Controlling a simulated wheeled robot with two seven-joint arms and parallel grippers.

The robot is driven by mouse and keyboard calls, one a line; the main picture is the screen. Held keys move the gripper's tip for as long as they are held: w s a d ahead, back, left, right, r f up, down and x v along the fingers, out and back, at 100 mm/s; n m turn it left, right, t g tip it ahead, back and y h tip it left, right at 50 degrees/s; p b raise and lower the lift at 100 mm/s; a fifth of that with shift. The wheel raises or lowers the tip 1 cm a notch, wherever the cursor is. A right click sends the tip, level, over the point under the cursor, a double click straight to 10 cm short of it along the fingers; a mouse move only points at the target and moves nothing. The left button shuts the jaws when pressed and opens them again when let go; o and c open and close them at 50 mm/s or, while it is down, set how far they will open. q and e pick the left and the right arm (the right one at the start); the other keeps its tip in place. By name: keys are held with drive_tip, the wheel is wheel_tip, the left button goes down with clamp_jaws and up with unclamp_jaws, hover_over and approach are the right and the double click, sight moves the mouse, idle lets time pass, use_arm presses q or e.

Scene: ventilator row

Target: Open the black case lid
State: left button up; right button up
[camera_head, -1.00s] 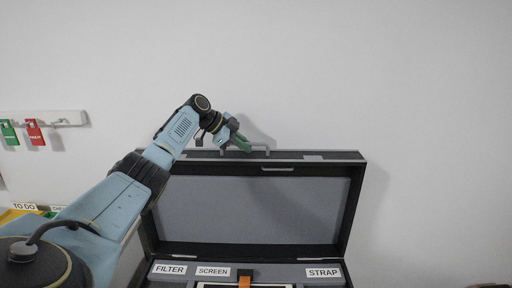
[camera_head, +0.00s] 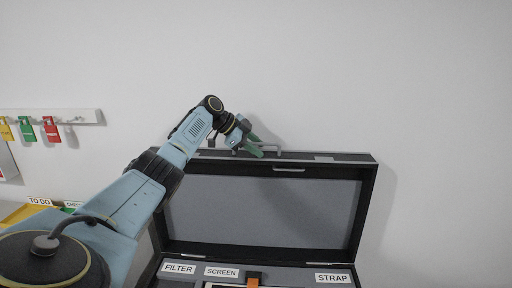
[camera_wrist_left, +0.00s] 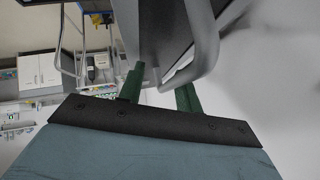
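The black case (camera_head: 175,262) stands open in front of me, its lid (camera_head: 265,210) raised upright with the grey lining facing me. A grey handle (camera_head: 270,151) sits on the lid's top edge; it also shows as a curved bar in the left wrist view (camera_wrist_left: 205,50). My left gripper (camera_head: 255,150), with green fingers, is at this handle. In the left wrist view its fingers (camera_wrist_left: 160,92) are apart, with part of the handle and lid edge showing between and beyond them. Contact with the handle cannot be told. My right gripper is not in view.
The case base has FILTER, SCREEN and STRAP labels (camera_head: 332,278) and an orange piece (camera_head: 253,280). A wall rail (camera_head: 60,117) with coloured tags hangs at left, above a yellow tray (camera_head: 22,212). A plain wall stands close behind the lid.

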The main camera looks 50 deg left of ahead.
use_arm(q)
drive_tip(key=b+v, duration=0.1)
drive_tip(key=v, duration=1.2)
drive_tip(key=shift+s+a, duration=0.15)
